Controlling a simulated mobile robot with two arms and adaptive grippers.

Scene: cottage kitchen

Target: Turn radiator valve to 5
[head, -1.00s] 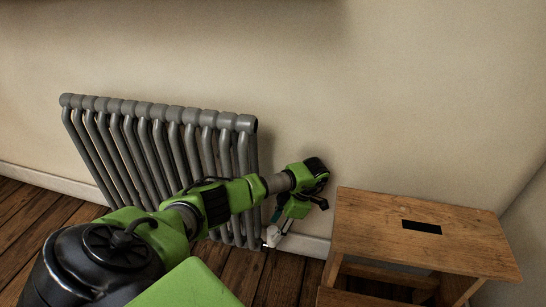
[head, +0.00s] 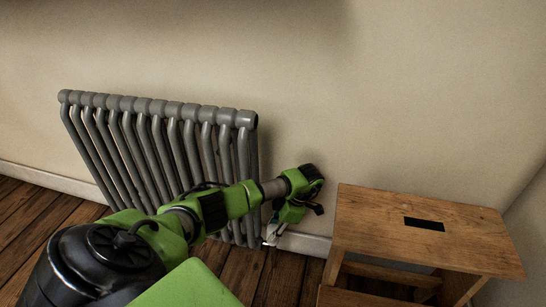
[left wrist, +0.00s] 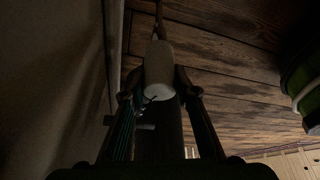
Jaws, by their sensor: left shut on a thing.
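The grey column radiator (head: 165,160) stands against the wall in the head view. The radiator valve (head: 271,236) shows as a small white piece at the radiator's lower right corner, partly hidden by my gripper. My left gripper (head: 275,230) points down at it from above. In the left wrist view the valve's white, rounded head (left wrist: 158,72) sits between the two fingers of my left gripper (left wrist: 158,88), which are shut on it. That view is dark, and no number on the valve can be read. My right gripper is not in view.
A wooden step stool (head: 425,225) with a slot in its top stands close to the right of my left gripper. The wall (head: 400,90) is just behind the valve. The wooden floor (head: 30,215) is clear at the left.

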